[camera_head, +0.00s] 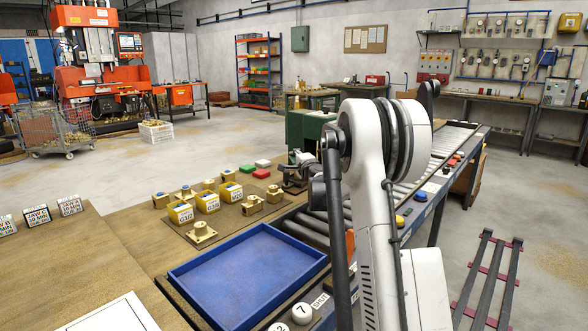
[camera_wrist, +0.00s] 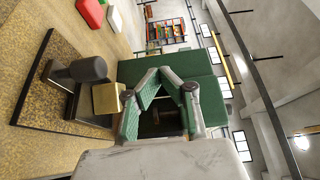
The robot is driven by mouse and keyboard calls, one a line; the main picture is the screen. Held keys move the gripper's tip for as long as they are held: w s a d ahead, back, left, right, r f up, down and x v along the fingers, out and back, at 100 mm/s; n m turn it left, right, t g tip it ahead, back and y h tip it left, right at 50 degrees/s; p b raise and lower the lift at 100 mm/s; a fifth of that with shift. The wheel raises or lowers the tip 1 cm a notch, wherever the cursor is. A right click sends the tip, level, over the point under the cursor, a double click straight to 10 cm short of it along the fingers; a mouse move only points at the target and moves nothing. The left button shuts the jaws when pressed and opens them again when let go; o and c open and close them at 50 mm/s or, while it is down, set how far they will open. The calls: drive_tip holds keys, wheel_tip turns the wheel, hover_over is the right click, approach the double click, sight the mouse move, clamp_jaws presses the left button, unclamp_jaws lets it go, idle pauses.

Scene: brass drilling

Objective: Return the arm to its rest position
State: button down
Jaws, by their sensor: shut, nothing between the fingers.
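My arm (camera_head: 375,190) rises in the front right of the head view, in front of the roller conveyor. My gripper (camera_wrist: 158,73) shows in the wrist view with its two fingers angled together at the tips. It is shut and nothing is between the fingers. A green box-shaped machine (camera_wrist: 205,72) is behind the fingers; it also shows in the head view (camera_head: 305,130). To the left of the fingers in the wrist view are a dark fixture with a rounded knob (camera_wrist: 80,70) and a brass-coloured block (camera_wrist: 108,97). In the head view I cannot clearly make out the fingers.
An empty blue tray (camera_head: 180,273) lies on the bench in front. Several brass parts (camera_head: 201,233) and yellow labelled blocks (camera_head: 207,203) stand behind it. The roller conveyor (camera_head: 455,138) runs right of the arm. Open floor (camera_head: 145,168) is left.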

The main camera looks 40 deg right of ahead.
drive_tip(key=shift+r, duration=1.6)
